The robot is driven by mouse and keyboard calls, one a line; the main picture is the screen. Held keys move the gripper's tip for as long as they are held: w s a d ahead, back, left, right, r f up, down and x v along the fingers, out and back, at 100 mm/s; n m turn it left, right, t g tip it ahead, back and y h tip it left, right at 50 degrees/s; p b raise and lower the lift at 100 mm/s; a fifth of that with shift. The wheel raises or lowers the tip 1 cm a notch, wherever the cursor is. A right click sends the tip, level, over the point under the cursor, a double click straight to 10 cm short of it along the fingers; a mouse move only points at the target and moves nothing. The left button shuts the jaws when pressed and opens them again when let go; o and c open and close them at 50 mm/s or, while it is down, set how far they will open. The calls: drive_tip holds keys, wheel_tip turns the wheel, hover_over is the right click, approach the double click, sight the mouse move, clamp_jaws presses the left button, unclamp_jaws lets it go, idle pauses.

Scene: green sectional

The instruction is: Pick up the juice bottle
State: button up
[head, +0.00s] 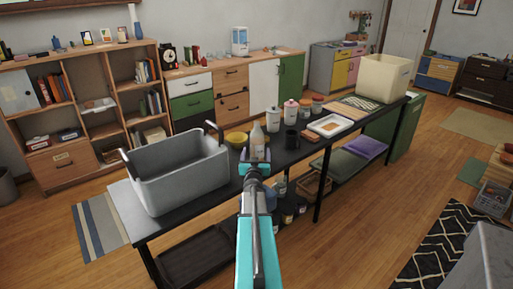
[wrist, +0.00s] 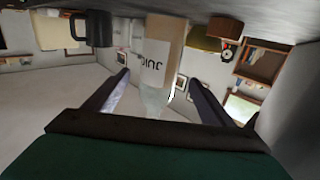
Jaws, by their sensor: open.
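The juice bottle (head: 257,141) stands upright on the dark table, pale with a light label. In the wrist view, which is upside down, the bottle (wrist: 155,62) shows a white label with printed letters, and its narrower clear top points toward my palm. My gripper (head: 256,168) is at the table's near side, just in front of the bottle and covering its lower part in the head view. In the wrist view my gripper (wrist: 160,80) has its two fingers apart, with the bottle's top showing in the gap. I see no finger touching it.
White and pink canisters (head: 273,121) stand behind. A large grey bin (head: 178,170) fills the table's left end. A white tray (head: 330,125) lies right.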

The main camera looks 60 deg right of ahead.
sight(256, 148)
drive_tip(key=shift+p+x, duration=0.75)
drive_tip(key=shift+x, duration=1.85)
drive_tip(key=shift+r, duration=0.1)
drive_tip(key=c, duration=1.5)
